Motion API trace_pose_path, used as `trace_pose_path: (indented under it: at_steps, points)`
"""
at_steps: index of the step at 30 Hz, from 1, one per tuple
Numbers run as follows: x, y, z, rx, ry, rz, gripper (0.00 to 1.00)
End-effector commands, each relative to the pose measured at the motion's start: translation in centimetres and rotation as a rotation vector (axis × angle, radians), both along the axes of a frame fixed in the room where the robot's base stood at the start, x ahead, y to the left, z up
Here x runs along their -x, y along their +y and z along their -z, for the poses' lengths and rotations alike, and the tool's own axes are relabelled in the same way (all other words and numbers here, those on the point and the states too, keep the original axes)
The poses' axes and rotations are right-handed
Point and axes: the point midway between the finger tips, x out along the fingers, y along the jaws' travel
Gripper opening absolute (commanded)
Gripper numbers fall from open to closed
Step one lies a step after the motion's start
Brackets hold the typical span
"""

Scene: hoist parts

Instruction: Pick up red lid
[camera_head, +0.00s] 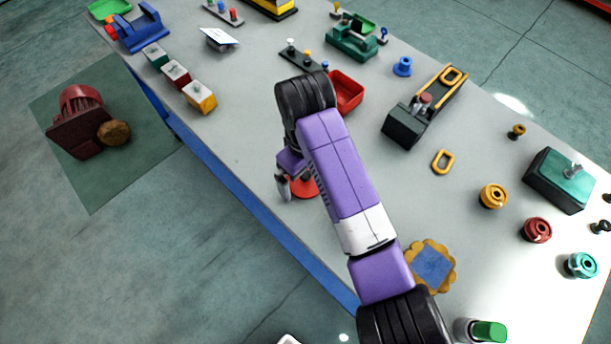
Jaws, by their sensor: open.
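A flat round red lid (304,187) lies on the grey table (250,120), near its front left edge. My purple and black arm reaches over the table from the lower right and covers part of the lid. My gripper (286,191) points down at the lid's left side, with a grey finger visible. It is open, and nothing shows between its fingers. The other finger is largely hidden, and I cannot tell whether the gripper touches the lid.
A red open box (345,92) stands behind my arm. A dark green block with a yellow loop (425,110) is to the right. Several coloured spools stand at far right. A yellow-edged blue pad (434,266) lies beside my arm. Bare table lies left of the lid.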

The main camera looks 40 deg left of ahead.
Motion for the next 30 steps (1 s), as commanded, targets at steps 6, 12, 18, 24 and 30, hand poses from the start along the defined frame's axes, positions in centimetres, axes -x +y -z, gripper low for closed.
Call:
trace_pose_path:
  at_steps: [6, 12, 18, 24, 30]
  points:
    - [0.0, 0.0, 0.2, -0.001, -0.001, 0.0, 1.0]
    - [0.0, 0.0, 0.2, -0.001, -0.001, 0.0, 0.67]
    - [0.0, 0.0, 0.1, -0.001, -0.001, 0.0, 0.41]
    - [0.0, 0.0, 0.0, -0.001, -0.001, 0.0, 0.41]
    - [-0.1, 0.1, -1.1, -0.003, -0.002, -0.001, 0.41]
